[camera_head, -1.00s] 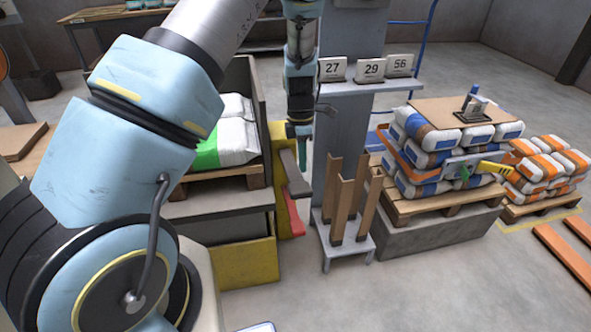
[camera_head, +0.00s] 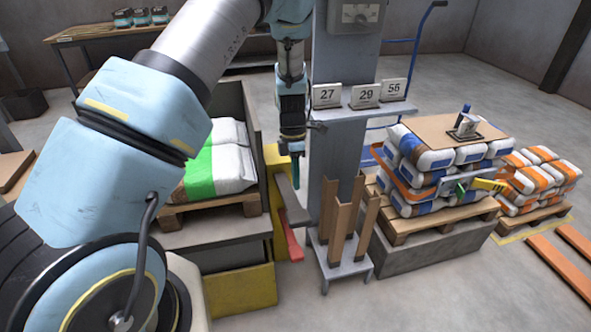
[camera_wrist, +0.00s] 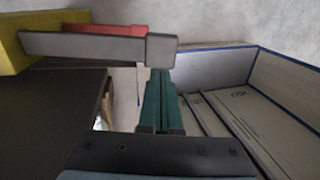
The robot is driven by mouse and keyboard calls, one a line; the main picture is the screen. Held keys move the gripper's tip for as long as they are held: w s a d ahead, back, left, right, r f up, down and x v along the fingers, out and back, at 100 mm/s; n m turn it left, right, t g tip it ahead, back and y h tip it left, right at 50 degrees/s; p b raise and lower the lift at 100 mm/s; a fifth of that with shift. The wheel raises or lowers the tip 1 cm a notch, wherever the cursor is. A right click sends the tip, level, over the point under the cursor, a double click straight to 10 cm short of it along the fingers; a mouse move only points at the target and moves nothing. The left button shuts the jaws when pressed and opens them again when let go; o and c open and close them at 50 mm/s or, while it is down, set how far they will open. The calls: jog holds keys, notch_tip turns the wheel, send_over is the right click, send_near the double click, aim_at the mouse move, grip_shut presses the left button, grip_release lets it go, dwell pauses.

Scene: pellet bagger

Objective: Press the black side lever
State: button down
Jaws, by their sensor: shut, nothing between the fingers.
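The black side lever (camera_head: 284,194) is a dark bar with a block at its near end, on the side of a yellow housing (camera_head: 273,190). In the wrist view the black lever (camera_wrist: 85,46) crosses the upper left. A red lever (camera_head: 291,240) sits below it and shows behind it in the wrist view (camera_wrist: 118,28). My gripper (camera_head: 295,180) points down beside the black lever, its teal fingers together and empty. In the wrist view the fingertips (camera_wrist: 160,74) lie just by the lever's end block; I cannot tell whether they touch.
A grey post (camera_head: 334,150) with a shelf of number cards (camera_head: 364,95) stands right of the levers. A stand with wooden posts (camera_head: 340,225) is below it. Stacked bags (camera_head: 425,175) stand right.

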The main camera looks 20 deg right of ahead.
aim_at(298, 215)
jog(key=p+x, duration=0.2)
jog(key=x, duration=0.7)
